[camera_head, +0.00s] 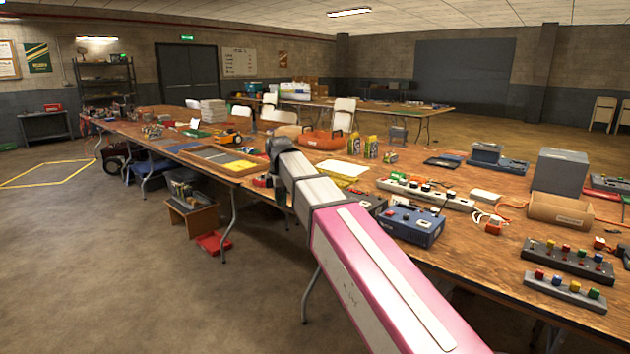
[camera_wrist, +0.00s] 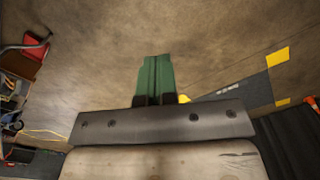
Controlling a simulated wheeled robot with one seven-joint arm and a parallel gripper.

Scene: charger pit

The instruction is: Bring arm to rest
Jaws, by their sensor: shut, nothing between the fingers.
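My arm (camera_head: 335,215) reaches from the bottom right of the head view up and left, along the near edge of the long wooden table. It has a pink section, then whitish and dark sections, and a dark joint at its far end. My gripper does not show in the head view. In the wrist view my gripper (camera_wrist: 156,60) has two green fingers pressed together, with nothing between them. It is over bare brown floor (camera_wrist: 110,50).
The long table (camera_head: 470,210) is crowded with a blue box (camera_head: 411,222), a power strip (camera_head: 425,194), a grey box (camera_head: 559,172) and button panels (camera_head: 567,262). A wooden stool (camera_head: 193,216) and red tray (camera_head: 213,243) stand below. The left floor (camera_head: 90,260) is open.

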